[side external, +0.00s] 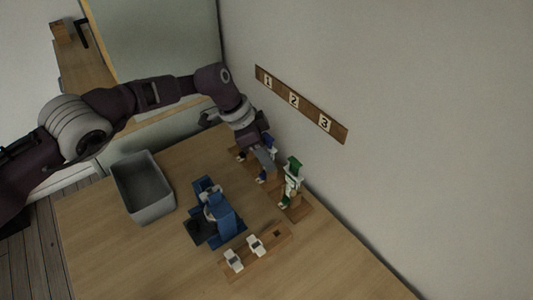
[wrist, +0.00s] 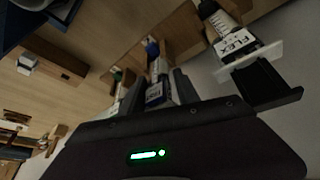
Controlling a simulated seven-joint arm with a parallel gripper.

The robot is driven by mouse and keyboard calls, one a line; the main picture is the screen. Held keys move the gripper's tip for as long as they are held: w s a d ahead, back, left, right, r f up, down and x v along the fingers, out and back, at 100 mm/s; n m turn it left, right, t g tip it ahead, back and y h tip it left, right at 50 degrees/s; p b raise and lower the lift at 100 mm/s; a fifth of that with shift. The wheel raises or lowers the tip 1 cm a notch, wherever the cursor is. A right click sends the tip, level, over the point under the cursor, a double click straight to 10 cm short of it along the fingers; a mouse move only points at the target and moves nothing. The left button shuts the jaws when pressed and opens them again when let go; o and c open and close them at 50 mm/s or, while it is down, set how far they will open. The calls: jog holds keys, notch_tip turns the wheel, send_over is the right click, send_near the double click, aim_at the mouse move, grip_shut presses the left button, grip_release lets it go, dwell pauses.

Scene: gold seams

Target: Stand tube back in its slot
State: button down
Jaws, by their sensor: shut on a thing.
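My gripper (side external: 265,158) is over the row of small wooden stands by the wall, its fingers pointing down. In the wrist view, the gripper (wrist: 152,92) is shut on a tube with a white label and blue print (wrist: 155,92). The tube's lower end is close to a wooden stand (wrist: 136,60); I cannot tell whether it is seated in a slot. Its blue and white lower part (side external: 262,176) shows under my gripper in the side view. My fingers hide much of the tube.
A green and white tube (side external: 292,175) stands to the right, its label facing the wrist camera (wrist: 235,45). A blue device (side external: 220,212), a wooden rack with white pieces (side external: 245,252) and a grey bin (side external: 142,190) are nearby. A numbered board (side external: 300,103) is on the wall.

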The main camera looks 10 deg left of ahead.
jog(key=c, duration=0.8)
grip_release()
jog(key=shift+c, duration=0.4)
jog(key=shift+a+r, duration=0.25)
jog(key=shift+r, duration=0.35)
jog(key=v, duration=1.1)
jog(key=shift+a+r, duration=0.15)
jog(key=shift+r, duration=0.15)
jog(key=v, duration=0.7)
